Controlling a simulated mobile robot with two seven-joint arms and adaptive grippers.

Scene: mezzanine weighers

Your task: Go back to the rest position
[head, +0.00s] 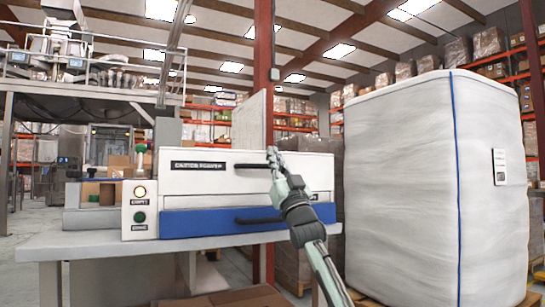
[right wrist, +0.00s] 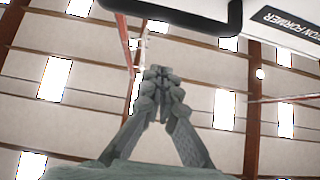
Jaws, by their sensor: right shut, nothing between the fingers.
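My right gripper (head: 273,158) is in front of the white carton former (head: 200,180), at the right end of its upper black handle (head: 252,166). In the right wrist view the fingers (right wrist: 157,74) are together and empty, with the ceiling behind them. There the black handle (right wrist: 232,22) shows at the top, apart from the fingertips. In the head view I cannot tell whether the gripper touches the handle. My left gripper is in neither view.
The carton former stands on a grey table (head: 60,246). A control box with a lit button and a green button (head: 139,217) is at its left. A tall white wrapped load (head: 400,180) stands close to my right arm. A red post (head: 263,80) rises behind.

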